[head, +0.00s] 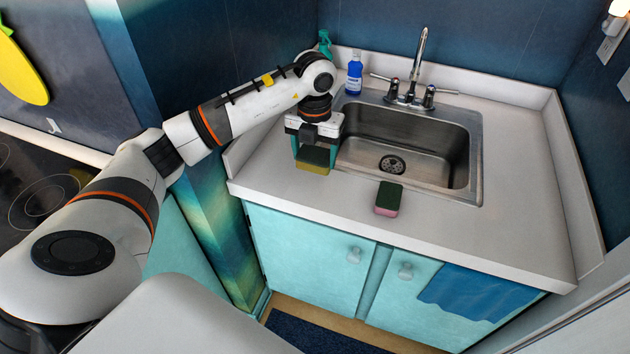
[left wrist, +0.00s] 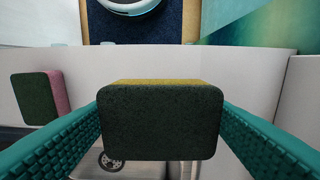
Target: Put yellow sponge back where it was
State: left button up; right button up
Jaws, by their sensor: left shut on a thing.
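The yellow sponge (head: 313,160) has a dark green scouring side and a yellow side. My left gripper (head: 312,150) is shut on it, over the counter to the left of the sink. In the left wrist view the sponge (left wrist: 158,122) sits between the two teal fingers, its green face toward the camera and a yellow strip along its top. Whether it touches the counter I cannot tell. A second sponge, pink with a dark green side (head: 389,198), lies on the counter in front of the sink; it also shows in the left wrist view (left wrist: 40,97). My right gripper is not in view.
The steel sink (head: 410,145) with its faucet (head: 418,70) is right of the gripper. A blue bottle (head: 354,75) and a green spray bottle (head: 325,44) stand behind it. The front counter (head: 480,235) is clear right of the pink sponge. A stove (head: 40,190) is at left.

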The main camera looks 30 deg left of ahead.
aim_at(315, 155)
pick_arm(q)
notch_tip(315, 155, down, 4)
jog(key=shift+r, duration=0.2)
notch_tip(315, 155, down, 3)
jog(key=shift+r+p, duration=0.1)
jog(key=shift+p, duration=0.2)
jog(key=shift+f, duration=0.5)
jog(key=shift+f, duration=0.15)
jog(key=o, duration=0.9)
